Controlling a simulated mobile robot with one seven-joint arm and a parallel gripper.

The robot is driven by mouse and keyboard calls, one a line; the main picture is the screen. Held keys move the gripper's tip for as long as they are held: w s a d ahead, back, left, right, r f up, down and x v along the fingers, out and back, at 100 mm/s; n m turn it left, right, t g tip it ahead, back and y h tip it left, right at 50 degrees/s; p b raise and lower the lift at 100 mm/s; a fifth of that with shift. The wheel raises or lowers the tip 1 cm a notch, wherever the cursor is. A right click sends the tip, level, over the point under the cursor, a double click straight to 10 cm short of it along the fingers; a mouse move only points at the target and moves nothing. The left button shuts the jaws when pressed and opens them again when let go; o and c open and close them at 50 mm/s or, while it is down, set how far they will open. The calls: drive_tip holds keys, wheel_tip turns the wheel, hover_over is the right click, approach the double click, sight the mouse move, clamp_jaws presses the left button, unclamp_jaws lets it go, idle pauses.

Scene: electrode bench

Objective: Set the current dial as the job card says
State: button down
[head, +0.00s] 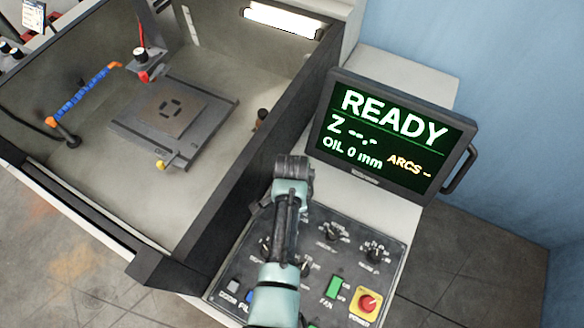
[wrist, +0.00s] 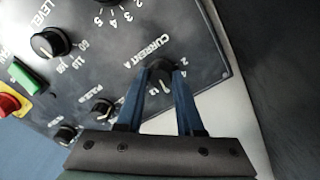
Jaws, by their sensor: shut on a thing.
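The current dial (wrist: 161,76) is a round black knob on the dark panel, beside the lettering CURRENT A in the wrist view. My gripper (wrist: 160,74) has its two blue fingers on either side of this knob and is shut on it. Small white numbers ring the knob; 2, 4 and what looks like 12 show. A pale pointer mark seems to face the gripper side, but its exact setting is hard to read. In the head view my arm hides the dial and fingertips. No job card is readable.
The control panel (head: 317,284) has other knobs close by, including the level knob (wrist: 50,43), a green fan switch (head: 333,288) and a red power button (head: 368,303). The monitor (head: 393,135) reads READY, OIL 0 mm. The open tank (head: 210,60) lies to the left.

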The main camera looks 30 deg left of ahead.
drive_tip(key=shift+w+m, duration=0.1)
drive_tip(key=shift+m, duration=0.4)
drive_tip(key=c, duration=0.5)
unclamp_jaws()
drive_tip(key=shift+c, duration=0.2)
drive_tip(key=shift+r, duration=0.15)
wheel_tip(320, 180, up, 13)
drive_tip(key=b, duration=0.1)
drive_tip(key=shift+b, duration=0.4)
